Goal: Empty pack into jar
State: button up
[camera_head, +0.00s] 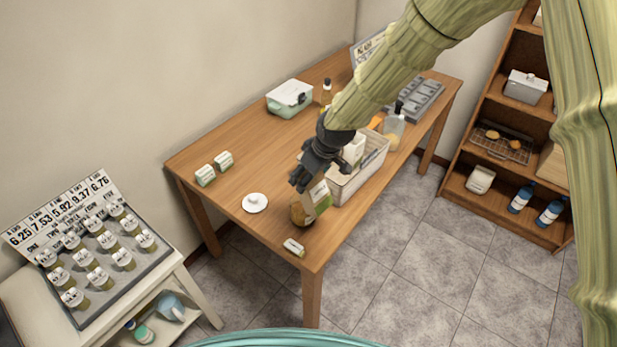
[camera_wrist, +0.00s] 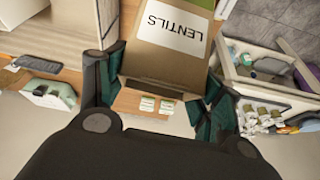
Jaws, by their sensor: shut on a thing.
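My gripper (camera_head: 308,182) is shut on a pack (camera_head: 320,197) over the near end of the table. In the wrist view the pack (camera_wrist: 168,55) is a brown carton with a white "LENTILS" label, upside down in the picture, between the dark green fingers. A round golden-brown jar (camera_head: 299,214) stands just under the pack and is partly hidden by it. I cannot tell whether they touch or how full the jar is. A white round lid (camera_head: 255,202) with a knob lies on the table left of the jar.
The wooden table (camera_head: 238,165) also bears a white crate (camera_head: 347,187) close right of the jar, two small labelled blocks (camera_head: 214,168), a small label block (camera_head: 294,247) near the front edge, and a green-white box (camera_head: 289,98). A white stand with several small jars (camera_head: 98,252) is at left.

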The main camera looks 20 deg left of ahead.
jog(key=shift+d+f+t+y+b, duration=0.1)
jog(key=shift+t+y+b, duration=0.8)
jog(key=shift+y+b, duration=1.55)
jog(key=shift+h+b, duration=0.45)
jog(key=shift+b, duration=0.35)
jog(key=shift+r, duration=0.2)
